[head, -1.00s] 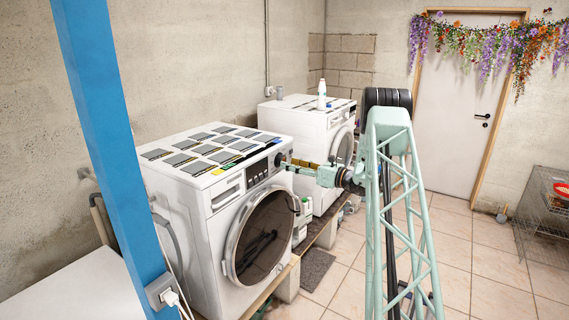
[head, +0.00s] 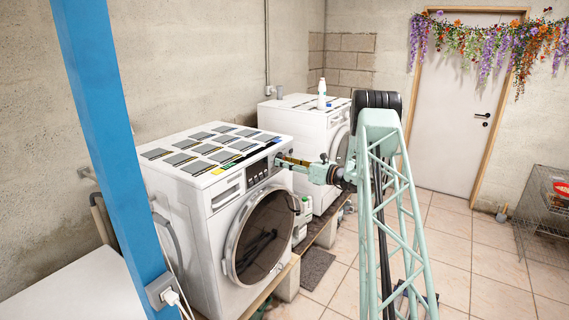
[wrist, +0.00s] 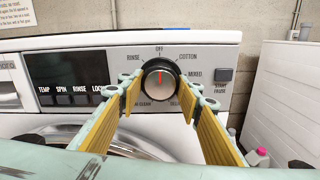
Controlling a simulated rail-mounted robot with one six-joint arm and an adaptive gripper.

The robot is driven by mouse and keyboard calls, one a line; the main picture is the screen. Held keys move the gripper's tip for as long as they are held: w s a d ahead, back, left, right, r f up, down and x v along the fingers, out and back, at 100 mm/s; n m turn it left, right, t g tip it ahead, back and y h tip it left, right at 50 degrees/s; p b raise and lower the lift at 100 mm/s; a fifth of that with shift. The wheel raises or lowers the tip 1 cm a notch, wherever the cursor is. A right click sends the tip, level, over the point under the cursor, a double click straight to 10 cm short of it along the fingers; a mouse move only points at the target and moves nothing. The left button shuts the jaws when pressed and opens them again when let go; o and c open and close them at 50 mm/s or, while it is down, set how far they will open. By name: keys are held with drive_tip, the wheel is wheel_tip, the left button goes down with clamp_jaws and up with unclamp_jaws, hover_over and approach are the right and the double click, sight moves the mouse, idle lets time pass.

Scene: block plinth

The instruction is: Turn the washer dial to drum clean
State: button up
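The front washer (head: 200,215) has a round silver dial with a dark ring at the right end of its panel; it fills the middle of the wrist view (wrist: 159,82). The dial's red mark points straight up at OFF. RINSE is printed upper left, COTTON upper right and MIXED at right. A lower-left label ending in CLEAN and a lower-right label are partly hidden by my fingers. My gripper (wrist: 160,92) is open, its yellow-padded fingers on the left and right of the dial. I cannot tell if they touch it. In the head view my gripper (head: 284,161) is at the panel.
A START PAUSE button (wrist: 224,75) sits right of the dial, and a dark display (wrist: 75,75) is at left. A second white washer (head: 312,128) stands behind, with a bottle (head: 322,93) on top. A blue post (head: 110,140) stands at left. The tiled floor at right is mostly clear.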

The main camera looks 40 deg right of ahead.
drive_tip(key=shift+c, duration=0.9)
drive_tip(key=shift+f+n+b, duration=0.15)
drive_tip(key=shift+n+b, duration=0.55)
drive_tip(key=shift+b, duration=0.6)
drive_tip(key=shift+r+n+b, duration=0.2)
drive_tip(key=shift+n+b, duration=4.8)
drive_tip(key=shift+n, duration=2.6)
drive_tip(key=shift+r+n+b, duration=0.15)
drive_tip(key=shift+n+b, duration=4.8)
drive_tip(key=shift+n, duration=2.65)
